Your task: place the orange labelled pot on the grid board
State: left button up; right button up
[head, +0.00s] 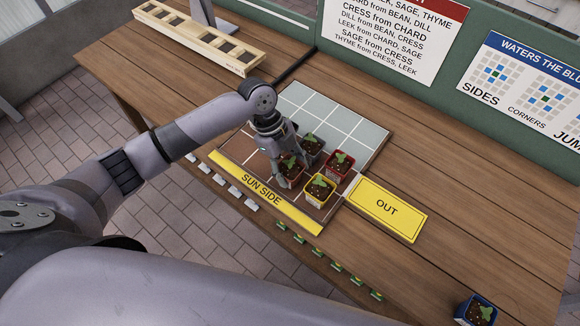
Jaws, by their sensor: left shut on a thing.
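The grid board (345,115) lies on the wooden table, with pale grey cells at the back and brown cells at the front. My left gripper (284,165) points down over its brown part and is shut on a reddish pot (291,182) with a seedling. The fingers partly hide this pot, and I cannot tell whether it touches the board. I cannot make out an orange label on any pot. A yellow pot (318,196), a red pot (338,175) and a dark pot (310,157) stand on the board close beside the gripper. My right gripper is out of view.
A yellow OUT card (387,209) lies right of the board, and a yellow SUN SIDE strip (264,192) runs along its front. A blue pot (475,312) stands at the lower right. A wooden rack (200,38) is at the back left. The board's pale cells look empty.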

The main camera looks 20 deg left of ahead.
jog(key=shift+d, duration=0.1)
pick_arm(q)
jog(key=o, duration=1)
jog(key=shift+f, duration=0.1)
jog(key=shift+o, duration=0.9)
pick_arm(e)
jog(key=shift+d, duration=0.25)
pick_arm(q)
jog(key=b+v, duration=0.2)
jog(key=v, duration=1)
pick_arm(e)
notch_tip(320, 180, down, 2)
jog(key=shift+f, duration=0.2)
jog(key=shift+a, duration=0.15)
